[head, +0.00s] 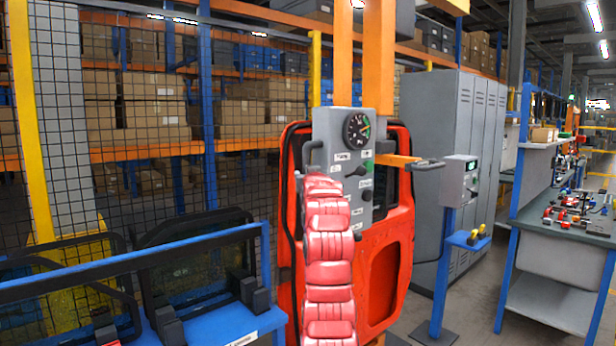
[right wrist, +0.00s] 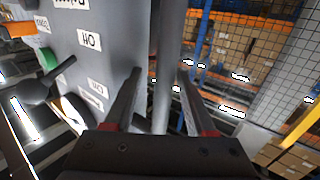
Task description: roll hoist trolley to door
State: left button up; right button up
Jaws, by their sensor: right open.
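The hoist trolley's grey control box (head: 345,135) stands upright in the middle of the head view, with a round gauge, labels and levers. Orange posts (head: 379,50) rise above it. A red car door (head: 400,235) is directly behind and below the box; how it is held is hidden. Grey handles stick out on the box's left and right (head: 427,166). My right gripper (right wrist: 159,73) is open, with its fingers on either side of a vertical grey bar (right wrist: 167,45), beside the labelled panel (right wrist: 92,55). I cannot tell whether they touch it. My left gripper is out of view.
A blue rack (head: 215,327) with dark-framed doors (head: 195,265) stands at the left. A mesh fence and shelves of boxes are behind. Right of the trolley are a pedestal box (head: 458,180), grey lockers (head: 452,105) and a workbench (head: 560,225). Some floor is clear between pedestal and bench.

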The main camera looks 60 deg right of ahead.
jog(key=shift+s, duration=0.1)
jog(key=b+v, duration=0.3)
jog(key=v, duration=1.4)
jog(key=shift+b, duration=0.3)
jog(key=shift+a, duration=0.15)
